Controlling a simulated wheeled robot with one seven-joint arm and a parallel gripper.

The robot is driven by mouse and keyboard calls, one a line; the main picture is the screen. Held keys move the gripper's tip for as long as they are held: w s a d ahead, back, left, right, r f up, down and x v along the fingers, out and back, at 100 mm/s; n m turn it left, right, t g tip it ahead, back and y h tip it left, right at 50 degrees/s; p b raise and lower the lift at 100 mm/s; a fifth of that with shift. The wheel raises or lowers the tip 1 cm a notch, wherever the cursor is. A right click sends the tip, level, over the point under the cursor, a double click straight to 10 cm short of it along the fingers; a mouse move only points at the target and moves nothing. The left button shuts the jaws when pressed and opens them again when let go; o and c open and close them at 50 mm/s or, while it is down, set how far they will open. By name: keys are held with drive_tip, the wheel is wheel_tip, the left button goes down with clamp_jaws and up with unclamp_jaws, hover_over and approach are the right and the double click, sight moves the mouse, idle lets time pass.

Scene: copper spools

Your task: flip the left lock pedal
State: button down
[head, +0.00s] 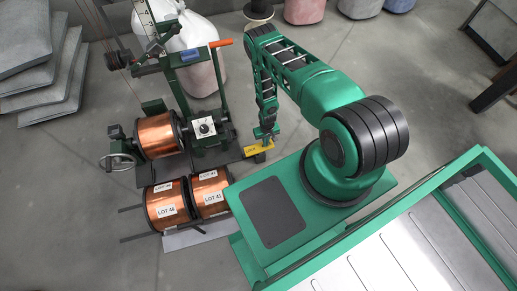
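A yellow pedal-like piece (258,148) with small dark marking sits low at the right end of the dark base of the winding stand (207,108). I cannot tell for certain that it is the left lock pedal, and no second such pedal shows clearly. My gripper (265,138) points down right at the yellow piece and overlaps its upper edge in the head view. I cannot tell if they touch. The fingers are too small to show whether they are open or shut.
A copper spool (158,136) is on the stand, beside a handwheel (120,161). Copper spools LOT 46 (166,212) and LOT 41 (211,198) lie in front. Grey slabs (45,75) are stacked at left; a white sack (190,45) stands behind.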

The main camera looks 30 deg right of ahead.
drive_tip(key=shift+f, duration=0.5)
drive_tip(key=shift+r, duration=3.55)
